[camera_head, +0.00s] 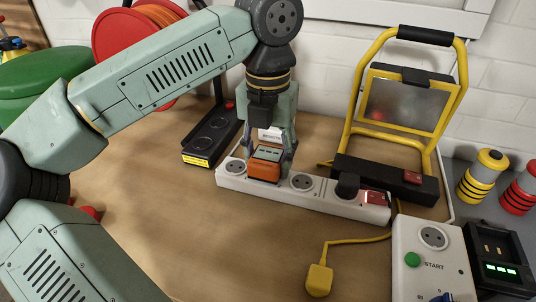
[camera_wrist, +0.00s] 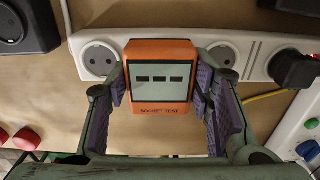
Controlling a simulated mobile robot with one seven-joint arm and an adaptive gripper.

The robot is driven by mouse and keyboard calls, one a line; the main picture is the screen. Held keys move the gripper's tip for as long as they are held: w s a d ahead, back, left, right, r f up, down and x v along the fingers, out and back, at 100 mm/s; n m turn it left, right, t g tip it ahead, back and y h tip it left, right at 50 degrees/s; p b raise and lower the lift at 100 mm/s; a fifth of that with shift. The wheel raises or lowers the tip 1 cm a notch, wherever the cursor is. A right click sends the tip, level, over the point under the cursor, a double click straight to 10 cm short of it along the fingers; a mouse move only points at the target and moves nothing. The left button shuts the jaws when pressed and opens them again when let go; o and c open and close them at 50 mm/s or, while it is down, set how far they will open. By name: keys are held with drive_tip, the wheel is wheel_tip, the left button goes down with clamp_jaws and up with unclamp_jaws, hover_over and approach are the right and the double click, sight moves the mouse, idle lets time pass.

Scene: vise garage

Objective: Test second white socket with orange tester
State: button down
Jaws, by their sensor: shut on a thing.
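The orange tester (camera_head: 264,170) is at the second position from the left on the white socket strip (camera_head: 327,199). In the wrist view the tester (camera_wrist: 160,114) faces me, and its grey screen shows three dark dashes. It covers the socket behind it; I cannot tell whether its pins are fully in. My gripper (camera_head: 269,158) is shut on the tester, with purple finger pads on both sides in the wrist view (camera_wrist: 160,88). An empty round socket (camera_wrist: 100,59) shows on the left and another (camera_wrist: 222,57) on the right.
A black plug (camera_head: 347,186) and a red switch (camera_head: 375,198) are on the strip's right part. A yellow work lamp (camera_head: 408,100) stands behind. A dark double-socket unit (camera_head: 212,138) is at the left. A yellow plug (camera_head: 319,280) lies in front.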

sight(268, 154)
drive_tip(key=shift+f+b, duration=0.5)
drive_tip(key=shift+f, duration=0.15)
drive_tip(key=c, duration=0.7)
unclamp_jaws()
wheel_tip(268, 154, up, 12)
idle(0.3)
